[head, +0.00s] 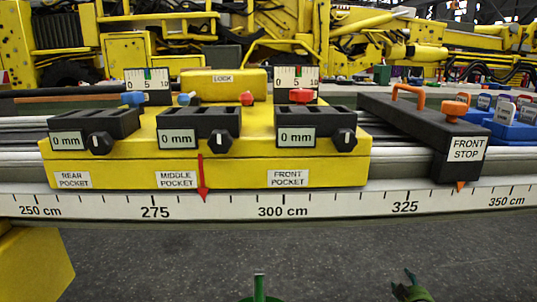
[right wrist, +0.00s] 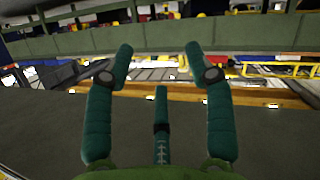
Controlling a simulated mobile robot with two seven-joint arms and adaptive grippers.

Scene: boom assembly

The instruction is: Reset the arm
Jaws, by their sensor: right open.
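My right gripper (head: 410,286) shows only in part at the bottom right of the head view, below the rail and apart from it. In the right wrist view its teal fingers (right wrist: 158,48) are spread, with nothing between them. A green upright part (head: 258,288) at the bottom middle seems to be my left gripper; its jaws cannot be made out. The yellow carriage (head: 222,177) sits on the rail, its red pointer (head: 203,180) between 275 and 300 cm. It bears three black pocket blocks, each reading 0 mm, and a yellow LOCK block (head: 224,86).
A black FRONT STOP (head: 458,165) with an orange handle (head: 408,94) stands on the rail right of the carriage. Blue holders (head: 515,130) are at the right edge. A yellow block (head: 32,265) is at lower left. The grey floor before the rail is clear.

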